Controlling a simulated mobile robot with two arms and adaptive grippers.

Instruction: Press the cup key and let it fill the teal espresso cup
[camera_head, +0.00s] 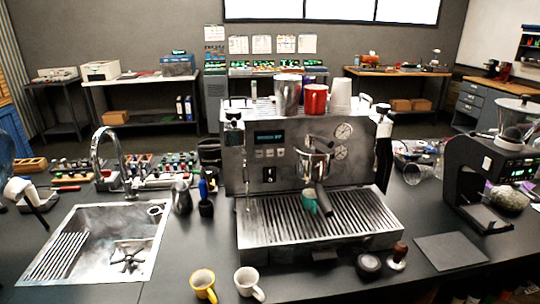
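The espresso machine (300,150) stands on the dark counter in the middle of the view. Its front panel has a lit green display (269,136) with a row of small keys (269,153) under it; their symbols are too small to read, so I cannot tell which is the cup key. A black switch (269,174) sits lower. A portafilter (314,163) is at the group head, its dark handle pointing towards me. The teal espresso cup (309,205) is on the slatted drip tray (350,215) below, partly hidden by the handle. Its inside is not visible. Neither gripper shows.
A yellow mug (203,284) and a white mug (247,282) stand at the counter's front. A sink (95,245) is at left. A tamper (397,256), a dark mat (451,251) and a black grinder (485,175) are at right. Cups, including a red one (315,99), stand on the machine.

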